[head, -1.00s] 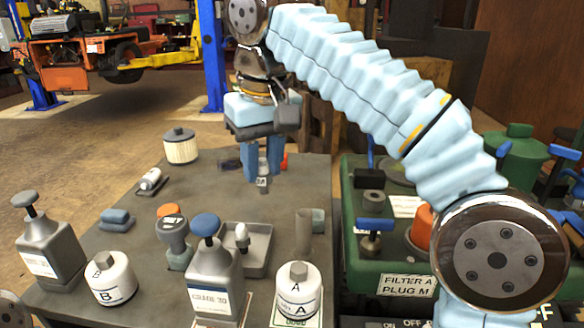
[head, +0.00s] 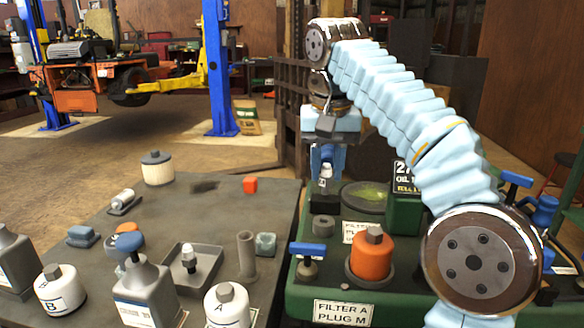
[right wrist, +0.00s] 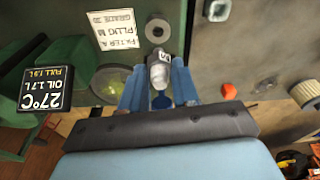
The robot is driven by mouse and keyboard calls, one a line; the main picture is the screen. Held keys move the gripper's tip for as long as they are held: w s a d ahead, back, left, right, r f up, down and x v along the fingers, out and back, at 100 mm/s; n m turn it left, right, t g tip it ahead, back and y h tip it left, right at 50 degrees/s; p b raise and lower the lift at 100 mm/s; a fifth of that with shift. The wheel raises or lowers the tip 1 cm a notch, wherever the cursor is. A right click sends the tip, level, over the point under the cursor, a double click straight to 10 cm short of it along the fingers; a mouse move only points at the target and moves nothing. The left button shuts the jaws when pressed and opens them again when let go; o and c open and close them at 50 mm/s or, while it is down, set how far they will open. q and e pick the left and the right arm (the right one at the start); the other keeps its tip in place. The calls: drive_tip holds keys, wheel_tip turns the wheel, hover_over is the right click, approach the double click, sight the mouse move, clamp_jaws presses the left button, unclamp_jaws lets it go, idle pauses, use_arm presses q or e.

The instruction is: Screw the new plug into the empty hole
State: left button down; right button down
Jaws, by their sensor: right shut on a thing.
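My right gripper (head: 327,160) is shut on a small grey and white plug (head: 325,177), which hangs below the blue fingers. In the right wrist view the plug (right wrist: 160,73) shows between the fingers, with a dark letter on its label that I cannot read surely. A grey round collar with a dark hole (head: 322,228) stands on the green machine (head: 300,299), below the held plug. The collar also shows in the right wrist view (right wrist: 158,29), just beyond the plug and apart from it. My left gripper is not in view.
An orange filter (head: 371,256) and a blue-handled valve (head: 307,258) stand near the collar. A green box with a display (head: 404,205) is to its right. The grey table holds a tray (head: 207,262) with another plug (head: 189,259), bottles, white filters and an orange cube (head: 250,185).

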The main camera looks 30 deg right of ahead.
sight(326, 185)
drive_tip(key=shift+f, duration=1.9)
drive_tip(key=shift+f+b, duration=0.45)
drive_tip(key=shift+f, duration=0.3)
drive_tip(key=shift+p, duration=0.35)
drive_tip(key=shift+f, duration=0.15)
